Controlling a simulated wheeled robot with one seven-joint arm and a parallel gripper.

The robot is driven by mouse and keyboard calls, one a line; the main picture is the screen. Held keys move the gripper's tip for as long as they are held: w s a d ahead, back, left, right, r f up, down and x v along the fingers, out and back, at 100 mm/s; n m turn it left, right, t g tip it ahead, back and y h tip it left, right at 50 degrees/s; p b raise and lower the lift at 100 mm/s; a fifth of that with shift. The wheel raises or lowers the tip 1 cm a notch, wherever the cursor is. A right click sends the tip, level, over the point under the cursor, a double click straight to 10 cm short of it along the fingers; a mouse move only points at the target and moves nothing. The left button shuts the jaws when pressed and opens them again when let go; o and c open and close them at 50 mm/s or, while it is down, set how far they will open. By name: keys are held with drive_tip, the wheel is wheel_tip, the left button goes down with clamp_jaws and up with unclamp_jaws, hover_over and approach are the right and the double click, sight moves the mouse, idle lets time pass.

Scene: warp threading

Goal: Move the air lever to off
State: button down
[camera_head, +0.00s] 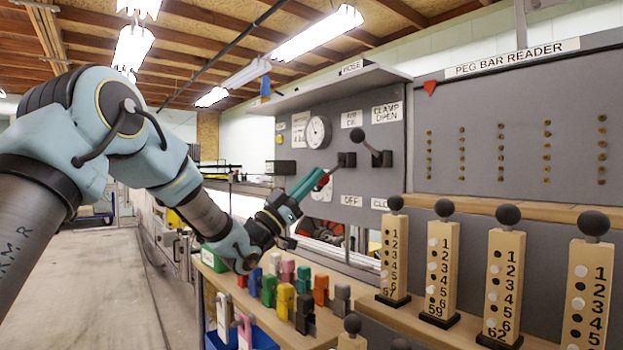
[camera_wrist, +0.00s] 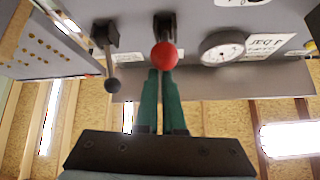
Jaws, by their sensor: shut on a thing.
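The air lever has a red ball knob (camera_head: 323,182) and a black mount (camera_head: 346,160) on the grey panel, between the AIR ON label (camera_head: 351,119) and the OFF label (camera_head: 351,201). Its knob sits lower than the mount in the head view. My gripper (camera_head: 315,182), with green fingers, is shut on the knob. In the wrist view the red knob (camera_wrist: 164,55) shows at the tips of the green fingers (camera_wrist: 163,84); the lever's shaft is mostly hidden behind it.
The black-knobbed clamp lever (camera_head: 357,135) stands close right of the air lever, tilted up toward CLAMP OPEN (camera_head: 387,112). A round gauge (camera_head: 317,132) is at the left. Numbered peg bars (camera_head: 440,270) and several coloured blocks (camera_head: 304,310) stand on the shelf below.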

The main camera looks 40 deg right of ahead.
drive_tip(key=w+a+f, duration=0.2)
drive_tip(key=a+f, duration=0.1)
drive_tip(key=a, duration=1.2)
drive_tip(key=shift+w+a+f, duration=0.15)
drive_tip(key=shift+a, duration=0.15)
drive_tip(key=shift+w, duration=0.1)
